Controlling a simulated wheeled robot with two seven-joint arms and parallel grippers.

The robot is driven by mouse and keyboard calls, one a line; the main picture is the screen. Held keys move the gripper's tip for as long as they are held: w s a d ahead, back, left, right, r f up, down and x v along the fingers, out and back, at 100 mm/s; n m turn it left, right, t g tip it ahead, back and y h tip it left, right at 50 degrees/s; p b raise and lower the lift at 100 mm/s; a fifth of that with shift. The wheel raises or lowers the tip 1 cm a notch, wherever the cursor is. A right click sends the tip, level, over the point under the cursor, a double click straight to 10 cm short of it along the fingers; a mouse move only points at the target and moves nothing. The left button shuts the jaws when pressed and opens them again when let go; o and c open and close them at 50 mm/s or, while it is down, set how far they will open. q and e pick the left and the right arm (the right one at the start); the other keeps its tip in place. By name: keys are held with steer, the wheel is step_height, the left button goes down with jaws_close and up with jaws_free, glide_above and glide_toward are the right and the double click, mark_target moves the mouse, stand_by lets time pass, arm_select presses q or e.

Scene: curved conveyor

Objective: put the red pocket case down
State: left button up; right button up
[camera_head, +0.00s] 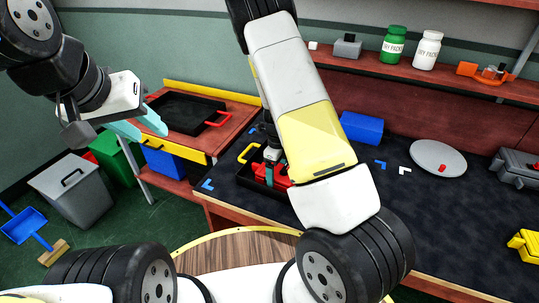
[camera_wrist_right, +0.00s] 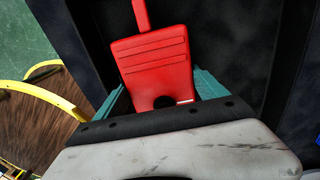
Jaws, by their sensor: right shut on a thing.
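The red pocket case (camera_wrist_right: 155,62) lies between the teal fingers of my right gripper (camera_wrist_right: 158,92) in the right wrist view, and the gripper is shut on it. It has ridged lines across its face and a narrower red part at the top. In the head view my right gripper (camera_head: 271,162) points down over a black tray (camera_head: 262,188) at the table's left end, with red showing around its fingers. My forearm hides part of that area. My left gripper (camera_head: 139,125) is empty at the left, its teal fingers apart.
A shelf behind holds a green jar (camera_head: 393,45) and a white jar (camera_head: 427,49). Another black tray (camera_head: 184,112) with a red handle stands on the left side table.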

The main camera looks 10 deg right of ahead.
steer(key=shift+f, duration=0.1)
steer(key=o, duration=1.4)
steer(key=shift+o, duration=0.2)
